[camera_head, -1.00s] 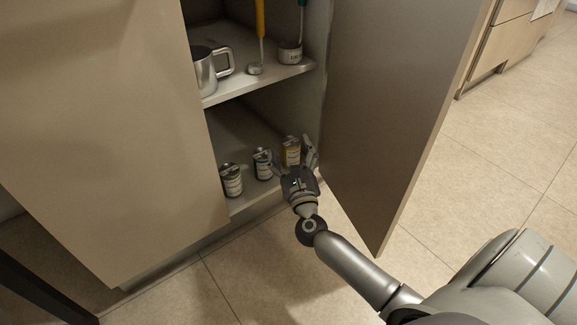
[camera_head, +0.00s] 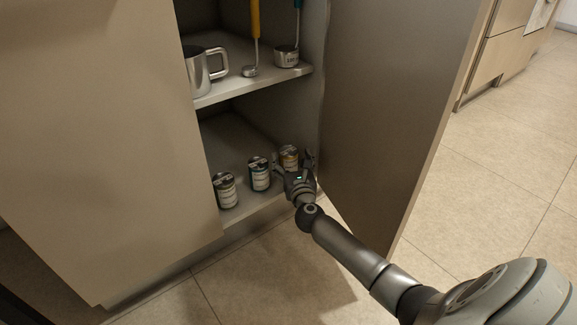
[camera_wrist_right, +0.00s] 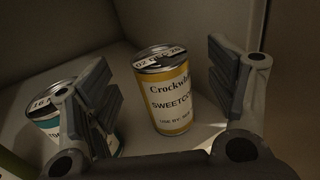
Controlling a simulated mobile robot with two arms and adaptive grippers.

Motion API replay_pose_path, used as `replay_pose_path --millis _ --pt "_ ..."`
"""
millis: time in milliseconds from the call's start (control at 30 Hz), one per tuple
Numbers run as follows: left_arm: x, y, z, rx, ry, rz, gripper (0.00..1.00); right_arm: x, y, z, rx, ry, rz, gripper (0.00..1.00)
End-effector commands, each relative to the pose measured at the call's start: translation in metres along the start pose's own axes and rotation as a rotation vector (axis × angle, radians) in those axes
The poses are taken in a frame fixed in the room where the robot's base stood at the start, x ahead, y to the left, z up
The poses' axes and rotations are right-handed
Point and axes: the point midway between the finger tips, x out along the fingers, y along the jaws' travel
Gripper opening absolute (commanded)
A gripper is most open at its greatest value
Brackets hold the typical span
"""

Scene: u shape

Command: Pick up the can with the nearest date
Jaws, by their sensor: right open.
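Three cans stand upright in a row on the cabinet's lower shelf: a left can (camera_head: 225,190), a teal-banded middle can (camera_head: 260,174) and a yellow can (camera_head: 289,155) on the right. The teal can (camera_wrist_right: 48,112) there has a lid date starting "16", partly hidden by a finger. My right gripper (camera_head: 294,165) is open, its fingers on either side of the yellow can, apparently not touching it. My left gripper is out of view.
The open cabinet door (camera_head: 385,110) stands close to the right of my right arm. The floor in front is clear.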

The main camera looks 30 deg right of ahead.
Motion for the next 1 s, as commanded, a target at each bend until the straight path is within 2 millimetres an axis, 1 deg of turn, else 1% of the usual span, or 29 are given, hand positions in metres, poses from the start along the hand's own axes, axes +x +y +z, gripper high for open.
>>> replay_pose_path --millis 33,100,300,433,700,767,1000 --pt "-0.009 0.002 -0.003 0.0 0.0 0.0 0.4 0.006 -0.001 -0.005 -0.002 -0.003 -0.001 0.78" --pt "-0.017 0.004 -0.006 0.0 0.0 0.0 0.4 0.014 0.0 -0.006 -0.001 -0.003 0.0 0.78" --pt "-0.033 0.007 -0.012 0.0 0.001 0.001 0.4 0.036 0.001 -0.006 -0.001 -0.003 0.0 0.78" --pt "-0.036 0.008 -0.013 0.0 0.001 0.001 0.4 0.043 0.0 -0.004 -0.002 -0.002 -0.001 0.78" --pt "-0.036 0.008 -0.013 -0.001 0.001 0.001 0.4 0.045 0.001 -0.003 -0.002 0.0 0.0 0.78" --pt "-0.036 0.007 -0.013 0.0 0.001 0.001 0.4 0.045 0.001 -0.003 -0.001 0.0 0.0 0.71" --pt "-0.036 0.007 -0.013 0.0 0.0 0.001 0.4 0.044 0.001 -0.003 -0.001 0.0 0.0 0.41"
